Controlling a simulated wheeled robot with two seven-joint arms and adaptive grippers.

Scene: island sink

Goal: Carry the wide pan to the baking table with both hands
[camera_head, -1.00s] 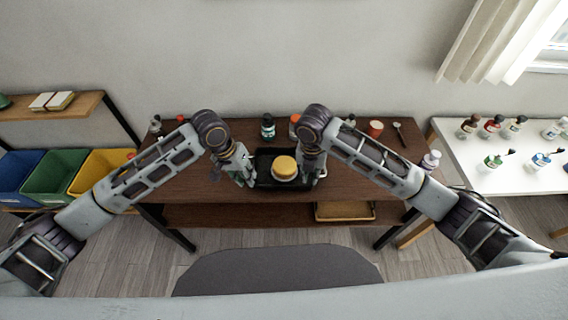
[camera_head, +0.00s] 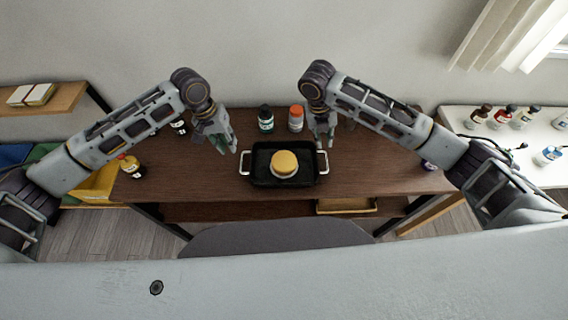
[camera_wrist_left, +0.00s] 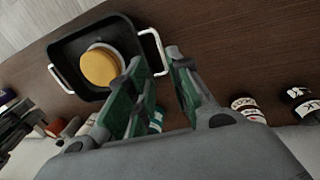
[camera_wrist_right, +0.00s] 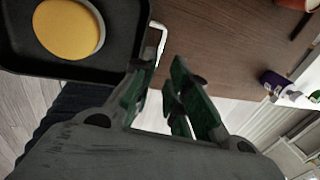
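The wide pan (camera_head: 264,180) is a black rectangular tray with two pale handles, lying flat on the dark wooden table (camera_head: 380,175). A round yellow-topped thing (camera_head: 284,162) sits in it. My left gripper (camera_head: 228,149) is open and empty, a little behind and left of the left handle (camera_head: 243,162). The left wrist view shows that handle (camera_wrist_left: 156,51) just ahead of the parted fingers. My right gripper (camera_head: 325,142) is open and empty, near the right handle (camera_head: 324,161) and apart from it. The right wrist view shows this handle (camera_wrist_right: 161,44) ahead of the fingers.
Behind the pan stand a dark green-labelled bottle (camera_head: 265,119) and an orange-capped bottle (camera_head: 296,119). Another bottle (camera_head: 131,166) stands at the table's left end. A white table (camera_head: 540,155) with several bottles is at the right. The front strip of the wooden table is clear.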

